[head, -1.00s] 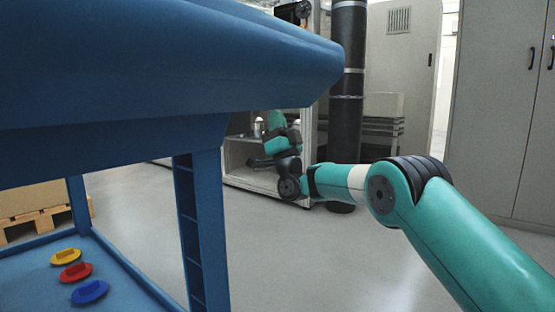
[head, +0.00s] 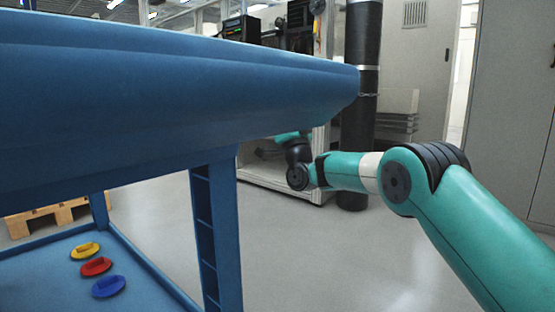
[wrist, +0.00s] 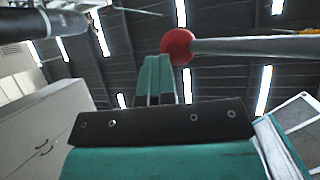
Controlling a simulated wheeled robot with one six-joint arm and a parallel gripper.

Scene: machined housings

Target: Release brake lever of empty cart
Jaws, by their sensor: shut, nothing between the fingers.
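A red ball knob (wrist: 177,46) on a grey rod (wrist: 255,46) shows in the wrist view, with the rod running off to the right edge. I take it to be the brake lever. My gripper (wrist: 159,60) points up with its two teal fingers together and nothing between them. The fingertips are just below and left of the knob; I cannot tell if they touch it. In the head view a big blue cart (head: 215,240) fills the left side. The knob does not show in the head view.
Yellow (head: 85,251), red (head: 96,267) and blue (head: 108,287) discs lie on the cart's lower shelf. A wooden pallet (head: 60,214) is behind it. A black column (head: 360,120) and grey cabinets (head: 510,110) stand beyond. The floor (head: 300,250) between is clear.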

